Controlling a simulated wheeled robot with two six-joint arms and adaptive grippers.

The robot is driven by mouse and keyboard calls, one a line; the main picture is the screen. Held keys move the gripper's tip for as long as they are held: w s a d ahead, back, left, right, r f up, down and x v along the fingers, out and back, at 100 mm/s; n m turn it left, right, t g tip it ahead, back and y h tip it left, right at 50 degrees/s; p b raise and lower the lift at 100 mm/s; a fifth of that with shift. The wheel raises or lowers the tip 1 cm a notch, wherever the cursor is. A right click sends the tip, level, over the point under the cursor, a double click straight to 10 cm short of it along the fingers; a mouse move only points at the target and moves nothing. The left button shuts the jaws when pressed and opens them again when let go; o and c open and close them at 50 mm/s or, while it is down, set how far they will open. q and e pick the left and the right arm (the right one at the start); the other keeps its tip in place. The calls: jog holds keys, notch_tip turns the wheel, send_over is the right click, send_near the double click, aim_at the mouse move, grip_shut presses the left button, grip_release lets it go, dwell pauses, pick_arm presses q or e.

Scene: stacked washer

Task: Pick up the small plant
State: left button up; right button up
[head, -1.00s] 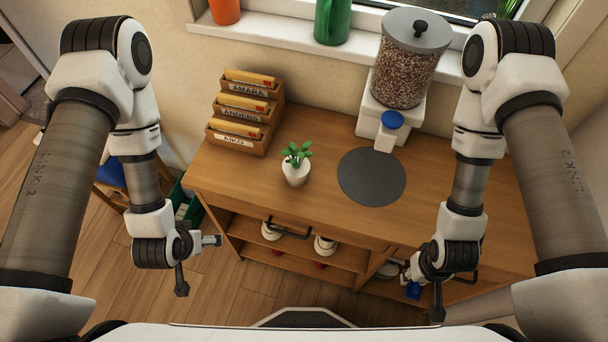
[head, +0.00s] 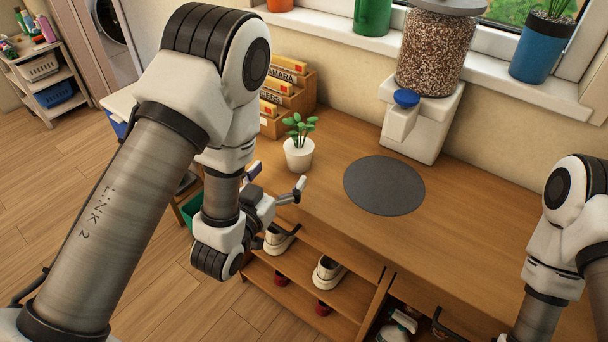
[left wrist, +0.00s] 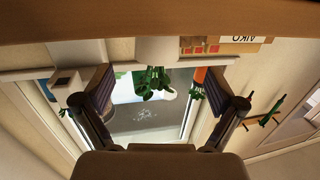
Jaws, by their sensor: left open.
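The small plant (head: 300,146) has green leaves in a white pot and stands upright on the wooden cabinet top, near its front left part. My left gripper (head: 277,181) is open and empty, just in front of the pot at the cabinet's front edge, its fingers pointing toward the plant. In the left wrist view, which is upside down, the plant (left wrist: 152,82) hangs leaves-down between the two spread fingers, apart from both. My right gripper is out of frame; only part of that arm shows at the right.
A wooden letter organizer (head: 305,98) stands close behind the plant. A round dark mat (head: 384,186) lies to its right, with a grain dispenser (head: 437,65) behind. Shoes (head: 328,272) sit on the shelves below. The cabinet top (head: 470,235) right of the mat is clear.

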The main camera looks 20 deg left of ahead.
aim_at(293, 162)
pick_arm(q)
jog(key=w, duration=0.2)
jog(key=w+d, duration=0.1)
jog(key=w, duration=0.2)
jog(key=w+f+p, duration=0.1)
jog(key=w, duration=0.1)
jog(key=shift+w+d, duration=0.25)
jog(key=shift+w, duration=0.05)
jog(key=c, duration=1.4)
